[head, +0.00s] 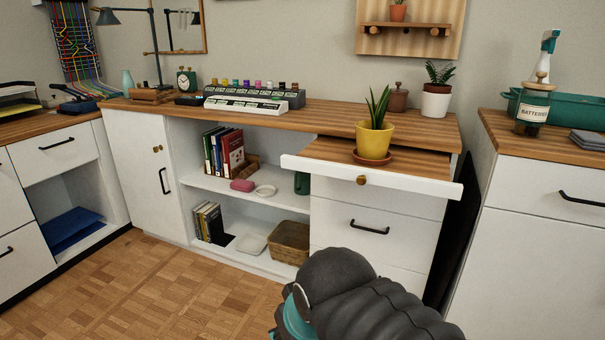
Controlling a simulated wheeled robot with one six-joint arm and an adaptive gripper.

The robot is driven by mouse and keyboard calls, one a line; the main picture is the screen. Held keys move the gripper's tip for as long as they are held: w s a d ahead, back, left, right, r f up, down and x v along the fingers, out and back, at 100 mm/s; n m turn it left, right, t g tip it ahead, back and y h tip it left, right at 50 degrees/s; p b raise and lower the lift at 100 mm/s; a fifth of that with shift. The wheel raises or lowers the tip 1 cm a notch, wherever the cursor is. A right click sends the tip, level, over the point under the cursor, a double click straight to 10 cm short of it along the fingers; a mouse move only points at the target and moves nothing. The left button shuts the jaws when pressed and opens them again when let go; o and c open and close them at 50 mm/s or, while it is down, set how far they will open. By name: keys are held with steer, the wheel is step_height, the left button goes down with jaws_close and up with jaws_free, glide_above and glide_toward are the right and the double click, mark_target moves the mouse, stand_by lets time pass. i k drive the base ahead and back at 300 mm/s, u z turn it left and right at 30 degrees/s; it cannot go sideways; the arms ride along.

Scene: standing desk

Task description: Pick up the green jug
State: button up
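A dark green vessel (302,183) stands on the upper shelf of the open white cabinet, at the right end of the shelf. Only part of it shows, beside the drawer section, and no handle or spout can be made out. It is the thing in view that best fits the green jug. A pale green vase (127,80) stands at the far left of the desk top. My dark arm shows at the bottom centre, but my gripper's fingers are not in view.
A pink item (242,185) and a white dish (265,190) lie on the upper shelf. A basket (289,242) sits below. The wooden floor (130,290) is clear at left.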

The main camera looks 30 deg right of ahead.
mark_target(301, 180)
steer(key=u, duration=0.85)
steer(key=i, duration=2.55)
steer(key=z, duration=2.55)
